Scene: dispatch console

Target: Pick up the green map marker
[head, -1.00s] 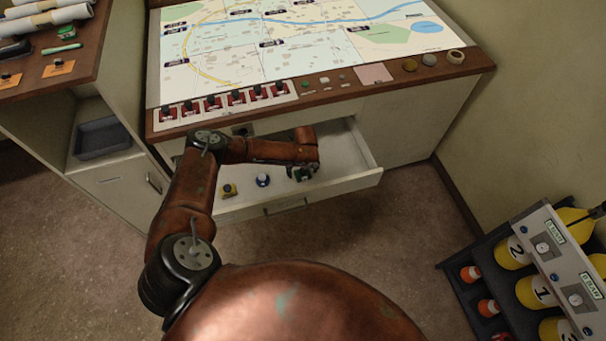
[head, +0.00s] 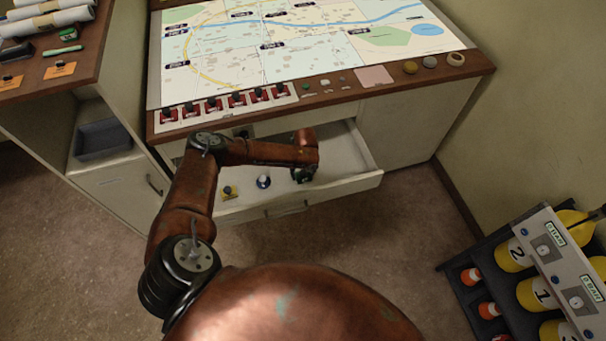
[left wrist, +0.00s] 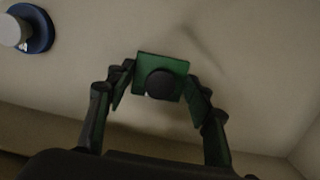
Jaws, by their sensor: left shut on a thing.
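The green map marker (left wrist: 148,68) shows in the left wrist view as a square green base with a dark round knob. It lies between the two fingers of my left gripper (left wrist: 158,92), which is shut on it. In the head view my left gripper (head: 303,175) reaches down into the open drawer (head: 345,155), at its right part. The marker is mostly hidden there by the gripper. Whether it touches the drawer floor I cannot tell. My right gripper is not in view.
A blue marker with a white knob (head: 263,181) and a yellow marker (head: 229,192) stand in the drawer, left of my gripper. The map console (head: 300,60) is above the drawer. A rack with yellow cylinders (head: 530,290) stands at the lower right.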

